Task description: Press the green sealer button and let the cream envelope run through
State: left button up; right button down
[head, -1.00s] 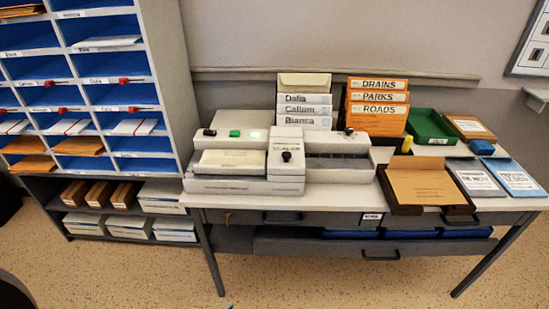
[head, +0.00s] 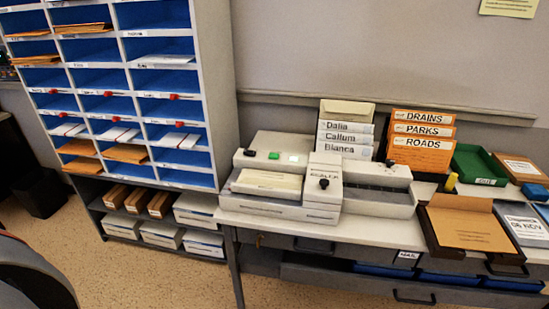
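The sealer (head: 328,198) is a pale grey machine on the left part of the desk, with a dark knob on its middle block. Its green button (head: 274,155) sits on the top at the back left, between a black knob and a small lit white square. The cream envelope (head: 267,184) lies flat on the sealer's left feed bed, left of the middle block. Neither of my grippers shows in the head view.
White Dalia, Callum and Bianca envelopes (head: 345,138) and orange DRAINS, PARKS and ROADS folders (head: 420,143) stand behind the sealer. A brown tray (head: 445,240) and a green tray (head: 478,166) are at right. A pigeonhole shelf (head: 222,100) stands left. A chair (head: 35,275) is at lower left.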

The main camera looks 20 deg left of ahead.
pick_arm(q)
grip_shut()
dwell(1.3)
